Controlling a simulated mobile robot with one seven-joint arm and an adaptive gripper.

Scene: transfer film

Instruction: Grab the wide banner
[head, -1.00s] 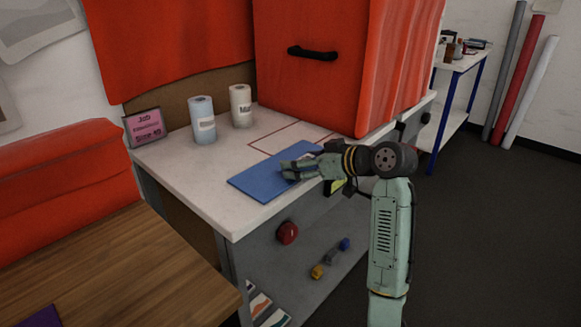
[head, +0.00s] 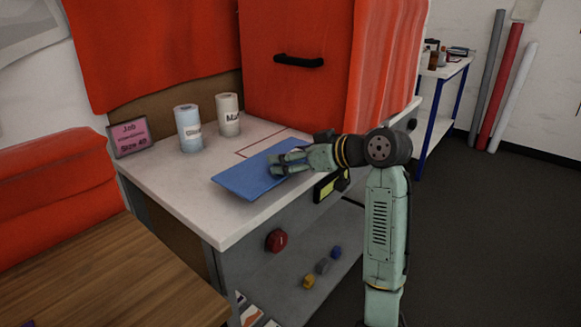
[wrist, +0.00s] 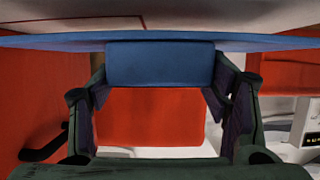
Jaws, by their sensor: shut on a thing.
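A flat, wide blue panel (head: 245,180) is over the white worktop in the head view, slightly tilted and seemingly just above it. In the wrist view the panel (wrist: 50,41) spans the top as a thin blue band. A blue block (wrist: 160,64) on it sits between the fingers of my gripper (wrist: 160,88). No writing shows on the panel, so I cannot tell whether it is the one called a banner.
Two labelled rolls, blue (head: 189,130) and cream (head: 228,116), stand behind the panel on the worktop (head: 160,187). A pink job sign (head: 128,137) stands at left. A large red cabinet (head: 295,95) stands at the back. Small coloured items lie on the lower shelf (head: 275,270).

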